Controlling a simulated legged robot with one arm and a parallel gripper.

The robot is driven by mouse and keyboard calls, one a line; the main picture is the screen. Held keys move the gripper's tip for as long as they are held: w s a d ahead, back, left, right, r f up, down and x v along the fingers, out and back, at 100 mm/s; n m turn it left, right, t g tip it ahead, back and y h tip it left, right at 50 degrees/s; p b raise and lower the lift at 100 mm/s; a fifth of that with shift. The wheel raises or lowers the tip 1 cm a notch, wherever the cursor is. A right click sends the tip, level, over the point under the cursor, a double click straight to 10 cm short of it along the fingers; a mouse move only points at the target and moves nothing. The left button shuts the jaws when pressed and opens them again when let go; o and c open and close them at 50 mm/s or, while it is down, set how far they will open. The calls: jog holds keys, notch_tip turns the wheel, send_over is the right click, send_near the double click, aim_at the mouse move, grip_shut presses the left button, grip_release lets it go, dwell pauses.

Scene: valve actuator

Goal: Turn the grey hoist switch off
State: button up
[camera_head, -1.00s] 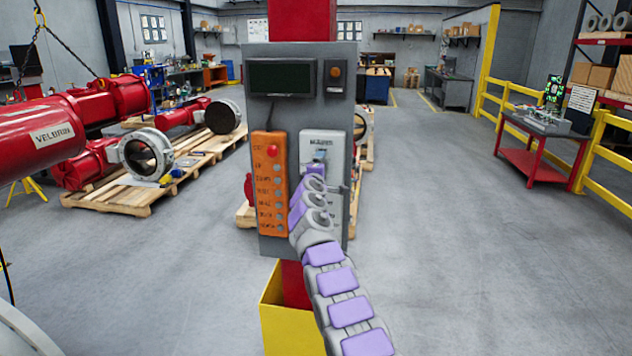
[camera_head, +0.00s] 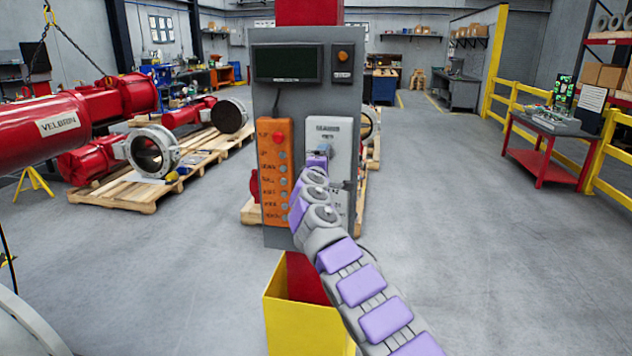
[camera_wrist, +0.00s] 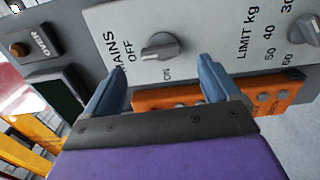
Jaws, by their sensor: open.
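The grey switch (camera_wrist: 160,46), a round knob with a raised ridge, sits on a light grey plate marked MAINS, OFF and ON in the wrist view. OFF is printed to its left and ON below it; I cannot tell which mark it points at. My gripper (camera_wrist: 161,72) is open, with its two blue fingers spread on either side of the knob's near edge, and nothing is held. In the head view my gripper (camera_head: 317,161) is in front of the light grey switch box (camera_head: 325,134), and my arm hides the knob and the box's lower left.
An orange button box (camera_head: 274,160) with a red button is just left of the switch box. A dark screen (camera_head: 287,63) and an orange lamp (camera_head: 343,57) are above. A second knob (camera_wrist: 304,29) marked LIMIT kg is on the plate. A yellow bin (camera_head: 300,325) stands below.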

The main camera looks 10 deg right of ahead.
jog(key=v, duration=1)
dwell(1.2)
jog(key=shift+s+a, duration=0.1)
jog(key=shift+s, duration=0.05)
